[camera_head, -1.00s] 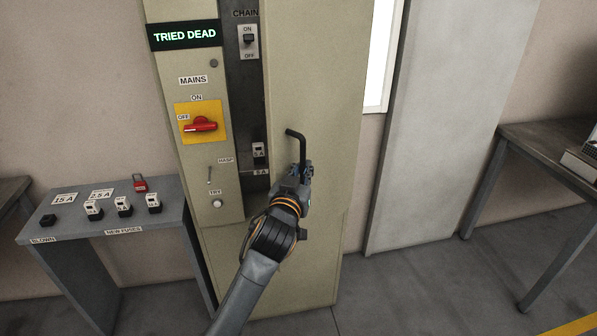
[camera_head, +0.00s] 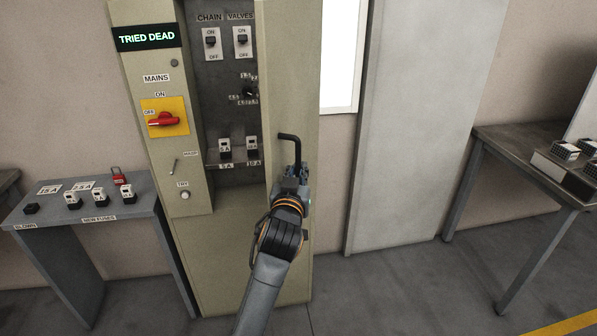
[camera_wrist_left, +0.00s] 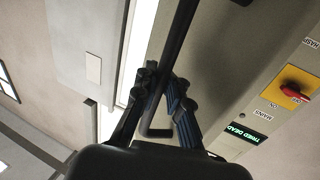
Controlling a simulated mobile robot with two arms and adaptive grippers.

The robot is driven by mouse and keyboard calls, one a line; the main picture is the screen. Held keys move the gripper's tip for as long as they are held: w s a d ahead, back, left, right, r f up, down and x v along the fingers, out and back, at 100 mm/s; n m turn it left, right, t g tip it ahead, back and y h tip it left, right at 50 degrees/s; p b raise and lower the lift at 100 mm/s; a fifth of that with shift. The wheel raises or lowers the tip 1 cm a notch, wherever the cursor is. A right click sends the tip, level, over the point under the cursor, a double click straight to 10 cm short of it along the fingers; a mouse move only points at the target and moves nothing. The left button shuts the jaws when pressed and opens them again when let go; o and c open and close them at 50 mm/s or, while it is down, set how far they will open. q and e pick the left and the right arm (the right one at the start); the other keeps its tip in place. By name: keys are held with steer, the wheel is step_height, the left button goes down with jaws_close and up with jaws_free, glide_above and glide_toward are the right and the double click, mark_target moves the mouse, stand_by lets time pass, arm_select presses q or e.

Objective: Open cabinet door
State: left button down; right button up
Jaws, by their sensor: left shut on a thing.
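The cabinet (camera_head: 232,240) is a tall beige-green box in the head view. Its door (camera_head: 283,90) stands at the right of a dark interior that shows CHAIN and VALVES switches and fuse holders. A black bar handle (camera_head: 287,137) is on the door; it also crosses the left wrist view (camera_wrist_left: 180,35). My left gripper (camera_head: 292,172) is shut on this handle, with its fingers (camera_wrist_left: 163,90) on either side of the bar in the left wrist view. The red mains switch (camera_head: 163,119) sits on a yellow plate on the left panel. My right gripper is not in view.
A grey bench (camera_head: 140,207) with several fuses and a red padlock (camera_head: 120,176) stands left of the cabinet. A grey column (camera_head: 400,130) and a dark table (camera_head: 520,150) with boxes are at the right. The floor between cabinet and table is clear.

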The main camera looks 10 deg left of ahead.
arm_select(q)
steer(key=shift+f, duration=0.35)
